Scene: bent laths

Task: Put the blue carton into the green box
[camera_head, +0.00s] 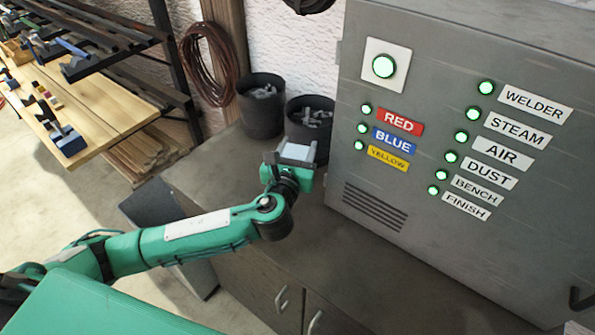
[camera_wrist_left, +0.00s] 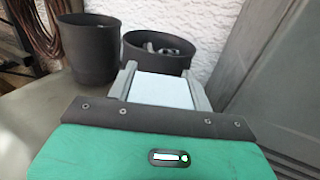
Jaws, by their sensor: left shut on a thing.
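My left gripper (camera_head: 290,157) is shut on a pale, nearly white block (camera_head: 297,151), held above the grey bench top in front of the cabinet. The block also shows between the two grey fingers in the left wrist view (camera_wrist_left: 161,91). Its visible face looks white to faint blue, so I cannot tell by colour whether it is the blue carton. No other blue carton and no green box can be made out. My right gripper is not in view.
Two dark bins (camera_head: 261,106) (camera_head: 310,125) with grey scraps stand on the bench behind the gripper. A grey cabinet (camera_head: 440,60) with lit green lamps and labels rises to the right. A wooden rack (camera_head: 85,120) with tools stands left. Bench top (camera_head: 215,170) is bare left of the gripper.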

